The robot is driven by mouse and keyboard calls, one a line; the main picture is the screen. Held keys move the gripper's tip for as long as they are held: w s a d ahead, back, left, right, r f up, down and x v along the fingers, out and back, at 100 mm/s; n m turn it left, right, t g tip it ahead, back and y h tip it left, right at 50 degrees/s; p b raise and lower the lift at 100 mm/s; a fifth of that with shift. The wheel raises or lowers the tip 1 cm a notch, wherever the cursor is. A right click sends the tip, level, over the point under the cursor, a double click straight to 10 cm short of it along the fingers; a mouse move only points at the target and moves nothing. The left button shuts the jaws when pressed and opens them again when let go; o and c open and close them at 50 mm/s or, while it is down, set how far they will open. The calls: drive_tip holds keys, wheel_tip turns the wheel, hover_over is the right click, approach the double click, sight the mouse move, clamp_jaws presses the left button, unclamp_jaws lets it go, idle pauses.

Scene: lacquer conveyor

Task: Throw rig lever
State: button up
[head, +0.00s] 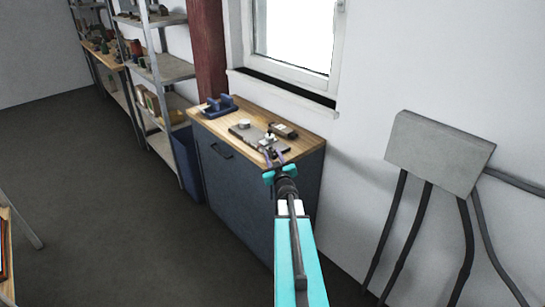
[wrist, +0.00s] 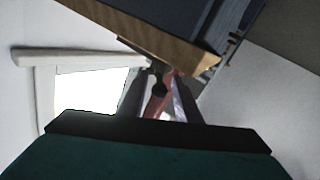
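The rig is a grey plate (head: 246,135) lying on the wooden-topped cabinet, with small light fittings on it. A small upright part with a pale top (head: 269,138), perhaps the lever, stands at the plate's right end. My gripper (head: 274,155) is right in front of that part and partly hides it. In the wrist view, the fingers (wrist: 162,90) stand apart with a gap between them. A small dark shape (wrist: 159,82) shows in the gap; I cannot tell whether it is the lever or whether the fingers touch it.
The cabinet's wooden top (head: 300,145) also carries a blue device (head: 220,106) and a small dark box (head: 283,130). A window (head: 293,35) and a red post (head: 207,50) are behind. A grey wall box with cables (head: 440,153) is at right.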

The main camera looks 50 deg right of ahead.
clamp_jaws()
